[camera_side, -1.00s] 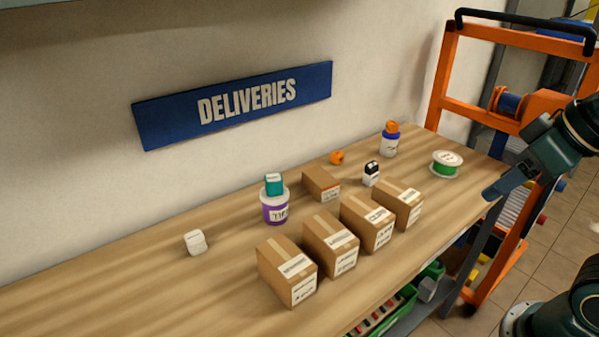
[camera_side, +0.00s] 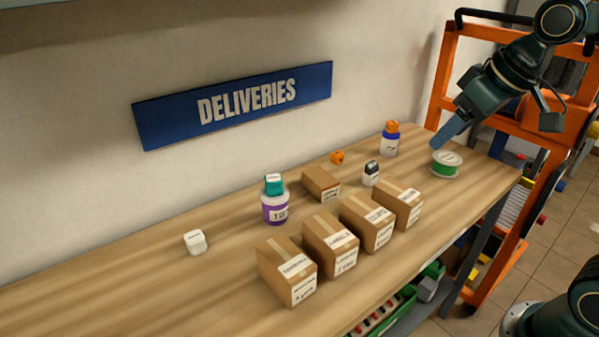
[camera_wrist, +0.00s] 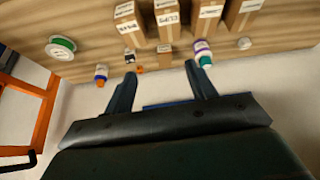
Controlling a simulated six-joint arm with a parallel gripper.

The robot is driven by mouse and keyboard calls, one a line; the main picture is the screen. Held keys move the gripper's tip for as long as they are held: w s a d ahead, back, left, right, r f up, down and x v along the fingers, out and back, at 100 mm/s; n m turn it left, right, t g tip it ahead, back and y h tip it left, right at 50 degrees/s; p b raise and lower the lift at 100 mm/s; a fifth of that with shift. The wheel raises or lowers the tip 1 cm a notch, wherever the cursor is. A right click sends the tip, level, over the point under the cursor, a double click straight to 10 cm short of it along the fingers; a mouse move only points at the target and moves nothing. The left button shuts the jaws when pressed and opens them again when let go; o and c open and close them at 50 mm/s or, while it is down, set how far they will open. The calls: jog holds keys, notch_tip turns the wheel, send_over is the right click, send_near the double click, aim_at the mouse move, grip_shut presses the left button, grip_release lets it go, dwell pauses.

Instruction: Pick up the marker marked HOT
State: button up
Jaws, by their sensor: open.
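I cannot make out a marker reading HOT in either view. Small labelled things stand on the wooden bench: a black-and-white block (camera_side: 371,173), a bottle with an orange top (camera_side: 390,145), and a purple-and-white tub (camera_side: 275,209) with a teal block-like top (camera_side: 274,184). Their small print is too blurred to read surely. My gripper (camera_side: 438,147) hangs above the bench's right end, close to the green-and-white spool (camera_side: 446,164) in the picture. In the wrist view its two fingers (camera_wrist: 162,69) are apart with nothing between them.
Several cardboard boxes (camera_side: 331,244) stand along the front edge, with a flatter one (camera_side: 321,185) behind. A white block (camera_side: 195,242) is at left, an orange piece (camera_side: 337,158) at back. An orange frame (camera_side: 436,90) stands right. The bench's left part is clear.

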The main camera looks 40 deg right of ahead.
jog(key=w+d+f+n, duration=0.1)
jog(key=w+d+f, duration=0.15)
jog(key=w, duration=0.75)
jog(key=w+d+f, duration=0.1)
jog(key=w+d, duration=0.3)
jog(key=w, duration=0.6)
jog(key=y, duration=0.1)
send_near(338, 153)
jog(key=s+r, duration=0.1)
jog(key=d+r, duration=0.1)
jog(key=r, duration=0.1)
jog(key=shift+s+n, duration=0.3)
jog(key=shift+s, duration=0.1)
jog(key=shift+a+f, duration=0.1)
jog(key=shift+x, duration=4.2)
jog(key=shift+w+a, duration=0.1)
jog(key=shift+w, duration=0.1)
jog(key=shift+x, duration=2.45)
jog(key=shift+a, duration=0.1)
jog(key=shift+c, duration=0.3)
